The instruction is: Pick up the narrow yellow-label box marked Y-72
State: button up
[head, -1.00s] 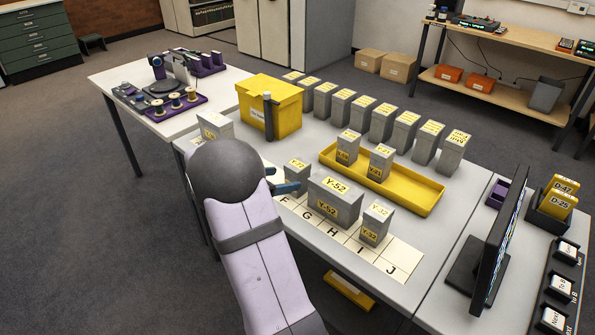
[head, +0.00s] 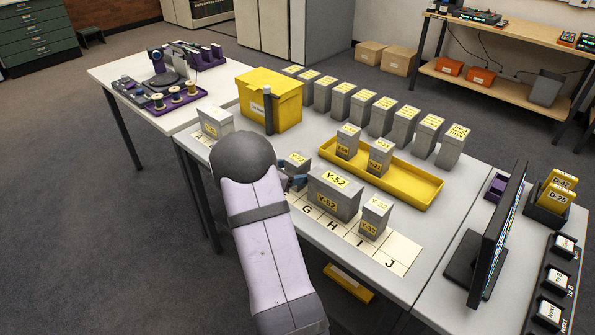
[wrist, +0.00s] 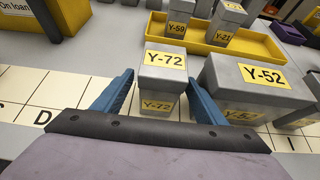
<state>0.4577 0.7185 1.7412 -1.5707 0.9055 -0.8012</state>
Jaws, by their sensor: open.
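The narrow grey box marked Y-72 (wrist: 164,80) stands upright with yellow labels on its lid and front. In the wrist view it sits between the two blue fingers of my gripper (wrist: 160,98), which is open. A gap shows between the left finger and the box; the right finger is close to the box's right side. In the head view the Y-72 box (head: 297,163) is partly hidden behind my arm, and my gripper (head: 290,181) is mostly hidden too.
The wider Y-52 box (wrist: 258,90) stands close to the right of my right finger. A Y-32 box (head: 375,217) is further right on the lettered strip (head: 400,252). Behind is a yellow tray (head: 415,190) with two narrow boxes, Y-59 (wrist: 176,20) and Y-21 (wrist: 226,22).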

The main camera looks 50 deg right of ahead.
aim_at(305, 168)
jog(key=x, duration=0.1)
jog(key=p+x, duration=0.1)
jog(key=x, duration=0.1)
jog(key=shift+d+r, duration=0.2)
jog(key=shift+d, duration=0.1)
jog(key=shift+x, duration=0.75)
jog(key=c, duration=1.3)
